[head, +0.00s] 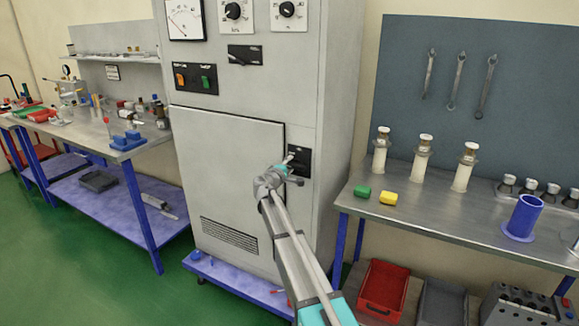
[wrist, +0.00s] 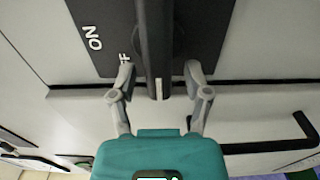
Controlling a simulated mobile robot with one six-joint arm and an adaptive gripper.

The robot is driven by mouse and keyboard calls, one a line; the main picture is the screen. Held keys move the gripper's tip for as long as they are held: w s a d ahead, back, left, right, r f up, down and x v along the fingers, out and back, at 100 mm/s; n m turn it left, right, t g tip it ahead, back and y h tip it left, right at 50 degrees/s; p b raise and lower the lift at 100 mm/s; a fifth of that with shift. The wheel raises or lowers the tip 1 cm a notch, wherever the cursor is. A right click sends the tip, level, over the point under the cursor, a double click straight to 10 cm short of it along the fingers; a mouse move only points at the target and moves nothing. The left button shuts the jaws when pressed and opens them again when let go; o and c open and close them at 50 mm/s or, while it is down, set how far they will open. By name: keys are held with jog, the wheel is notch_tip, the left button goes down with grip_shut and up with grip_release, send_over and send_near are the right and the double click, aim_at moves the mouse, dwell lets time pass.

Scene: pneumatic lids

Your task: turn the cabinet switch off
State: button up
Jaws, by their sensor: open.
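The cabinet switch is a dark plate (head: 300,157) on the right part of the grey cabinet's front. In the wrist view the plate (wrist: 205,40) carries the white word ON at left and part of OFF beside the lever. The long black switch lever (wrist: 154,45) crosses the plate and ends in a white mark between my fingertips. My gripper (wrist: 159,78) is open, one finger on each side of the lever with visible gaps. In the head view my gripper (head: 284,165) is at the switch and hides part of it.
The grey cabinet (head: 228,150) has dials, orange and green buttons, and another black switch (head: 245,54) higher up. A workbench (head: 450,200) with cylinders and blocks stands close at right. Another bench (head: 85,130) is at left. Green floor lies between the left bench and the cabinet.

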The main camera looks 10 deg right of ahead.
jog(key=shift+s+a, duration=0.1)
jog(key=shift+s, duration=0.05)
jog(key=v, duration=1.1)
jog(key=shift+s+a, duration=0.15)
jog(key=shift+s, duration=0.1)
jog(key=s+d+f+m+g, duration=0.5)
jog(key=s+d+f, duration=0.1)
jog(key=s+d, duration=0.3)
jog(key=s+d+f+m+g+y, duration=0.25)
jog(key=s+f+g, duration=0.2)
jog(key=s, duration=0.45)
jog(key=s+d+f+m+g+y, duration=0.1)
jog(key=s+f+m+g+y, duration=0.15)
jog(key=s+f, duration=0.5)
jog(key=s+a+m+g+y, duration=0.1)
jog(key=s+a+g+y, duration=0.3)
jog(key=s, duration=0.7)
notch_tip(320, 180, up, 12)
jog(key=t+y+p, duration=0.1)
jog(key=p, duration=1.1)
jog(key=shift+s+d+f+y, duration=0.25)
jog(key=shift+s+d+y, duration=0.05)
jog(key=shift+s, duration=0.05)
